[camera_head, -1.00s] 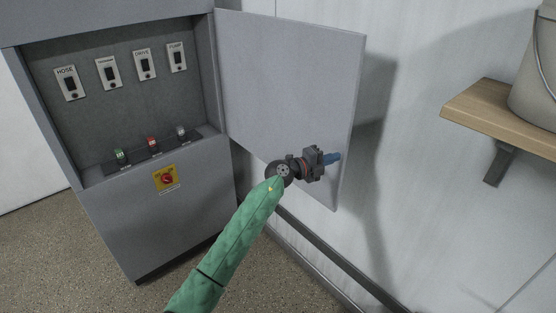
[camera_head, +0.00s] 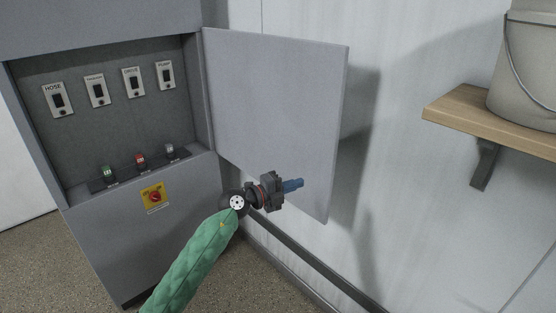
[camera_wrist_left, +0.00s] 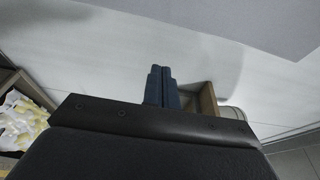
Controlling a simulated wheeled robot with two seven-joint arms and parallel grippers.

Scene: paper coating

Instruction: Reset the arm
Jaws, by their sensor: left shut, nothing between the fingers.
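My left gripper (camera_head: 298,184) has blue fingers, which are shut with nothing between them. It points to the right, in front of the lower part of the open cabinet door (camera_head: 275,100). My left arm comes in from the bottom left in a green padded sleeve. In the left wrist view the two blue fingers (camera_wrist_left: 160,82) are side by side and touching, with pale wall beyond. My right gripper is not in view.
The grey control cabinet (camera_head: 110,235) stands open at the left, with several labelled switches and a red knob on a yellow plate (camera_head: 155,197). A wooden shelf (camera_head: 465,115) at the right bears a pale bucket (camera_head: 527,75). Bare wall lies between.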

